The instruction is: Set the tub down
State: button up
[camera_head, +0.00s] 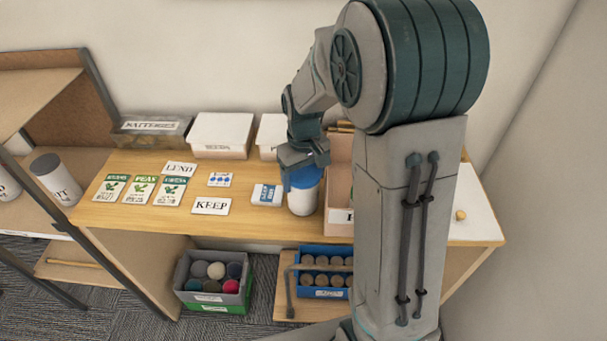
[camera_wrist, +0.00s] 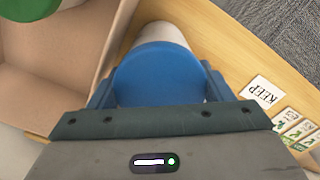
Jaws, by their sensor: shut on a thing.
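The tub (camera_head: 302,199) is white with a blue lid. It is upright at the front middle of the wooden table (camera_head: 265,225), just left of an open cardboard box. My gripper (camera_head: 304,170) comes down from above and is shut on the tub near its lid. In the wrist view the blue lid of the tub (camera_wrist: 160,75) fills the space between my gripper's fingers (camera_wrist: 160,90). I cannot tell whether the tub's base touches the table.
The cardboard box (camera_wrist: 55,75) stands close beside the tub, with a green-lidded thing inside. A KEEP card (camera_head: 210,206), seed packets (camera_head: 139,190) and a small blue-and-white box (camera_head: 267,194) lie left. White-lidded bins (camera_head: 221,131) line the back.

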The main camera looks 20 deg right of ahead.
dwell(0.3)
jog(key=shift+f, duration=0.2)
jog(key=o, duration=1.8)
jog(key=shift+s, duration=0.1)
jog(key=shift+c, duration=0.2)
jog(key=shift+r, duration=0.15)
